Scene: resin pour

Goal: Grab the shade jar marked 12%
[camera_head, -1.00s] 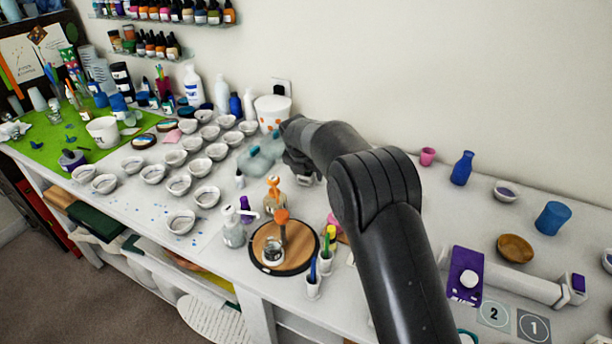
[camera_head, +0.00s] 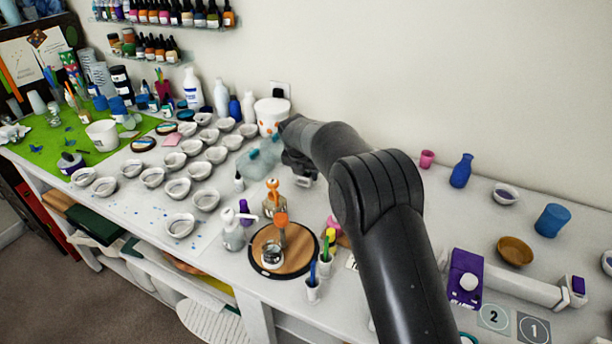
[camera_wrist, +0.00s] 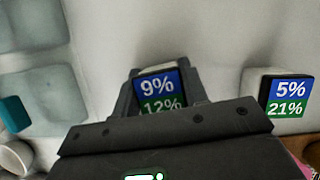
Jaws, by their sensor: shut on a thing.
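In the wrist view, a shade jar (camera_wrist: 158,86) with a two-part label stands between my gripper's fingers (camera_wrist: 160,98). The label reads 9% on blue above and 12% on green below, its lower edge cut off by the gripper body. My gripper is shut on this jar. A second jar (camera_wrist: 288,97), labelled 5% on blue and 21% on green, stands apart to the right. In the head view my gripper (camera_head: 300,168) is at the back of the table near the wall. The held jar is mostly hidden there.
Pale teal translucent pieces (camera_wrist: 32,100) lie left of my gripper. In the head view a white tub (camera_head: 271,116) stands behind it, and many small white bowls (camera_head: 206,199) fill the left. A round wooden board (camera_head: 293,262) with bottles is in front.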

